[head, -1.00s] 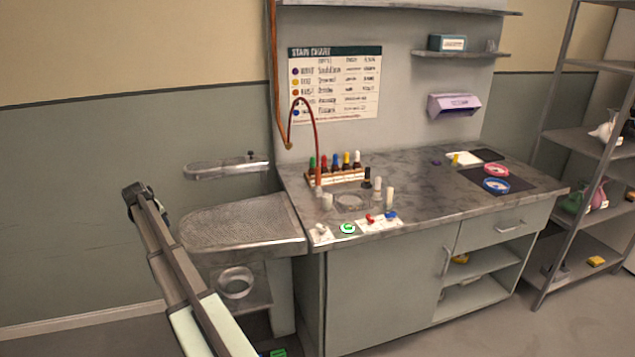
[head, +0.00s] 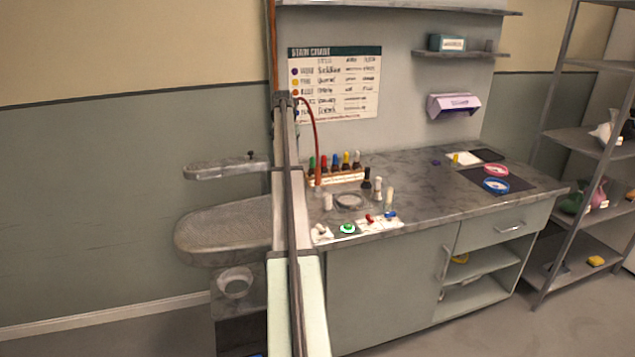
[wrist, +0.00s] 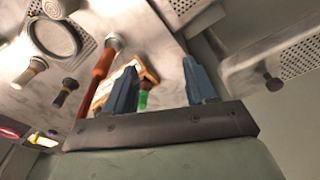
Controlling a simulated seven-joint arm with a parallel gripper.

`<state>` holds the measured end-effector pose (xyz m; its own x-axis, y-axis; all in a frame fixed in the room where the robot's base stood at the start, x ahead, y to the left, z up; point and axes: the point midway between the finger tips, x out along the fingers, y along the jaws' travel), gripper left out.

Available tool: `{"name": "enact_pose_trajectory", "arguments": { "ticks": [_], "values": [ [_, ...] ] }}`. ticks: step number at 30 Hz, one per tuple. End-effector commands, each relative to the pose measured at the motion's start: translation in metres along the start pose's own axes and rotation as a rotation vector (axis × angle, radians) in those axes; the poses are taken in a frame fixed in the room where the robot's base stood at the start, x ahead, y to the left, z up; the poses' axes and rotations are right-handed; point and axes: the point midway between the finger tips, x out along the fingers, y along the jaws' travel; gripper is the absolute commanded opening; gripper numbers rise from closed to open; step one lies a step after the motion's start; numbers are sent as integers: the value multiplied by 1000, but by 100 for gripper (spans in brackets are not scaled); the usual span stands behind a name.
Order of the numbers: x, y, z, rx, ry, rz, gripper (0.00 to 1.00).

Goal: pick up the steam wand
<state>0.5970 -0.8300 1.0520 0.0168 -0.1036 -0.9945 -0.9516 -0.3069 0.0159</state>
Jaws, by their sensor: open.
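The steam wand (head: 318,180) stands at the left end of the bottle rack on the counter, with its red hose (head: 315,135) arching up from it. In the wrist view the wand (wrist: 103,62) shows as an orange-red tube with a pale end, left of my fingers. My gripper (head: 284,98) is raised in the head view, in front of the wall left of the stain chart. In the wrist view its two blue fingers (wrist: 160,78) are apart with nothing held between them. The wand lies outside the left finger.
The bottle rack (head: 340,179) holds several coloured-cap bottles beside the wand. A round dish (head: 349,201) and small bottles stand in front. A pressing board (head: 225,225) lies left of the counter, with a smaller board (head: 225,170) behind. The counter's middle (head: 420,190) is clear.

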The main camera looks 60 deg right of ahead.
Motion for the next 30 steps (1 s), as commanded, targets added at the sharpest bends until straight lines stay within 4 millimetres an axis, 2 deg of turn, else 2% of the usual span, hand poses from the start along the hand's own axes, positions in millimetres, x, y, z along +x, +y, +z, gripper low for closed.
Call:
{"name": "enact_pose_trajectory", "arguments": {
  "ticks": [1, 3, 6, 9, 13, 17, 30],
  "values": [
    [-4, 24, -10, 45, -21, -1, 56],
    [-8, 51, -16, 96, -49, -2, 56],
    [-13, 79, -22, 152, -79, -5, 56],
    [-16, 96, -24, 186, -98, -5, 56],
    [-16, 104, -25, 202, -106, -5, 56],
    [-6, 104, -23, 202, -108, -5, 56],
    [61, 103, -16, 201, -107, -5, 56]
  ]
}}
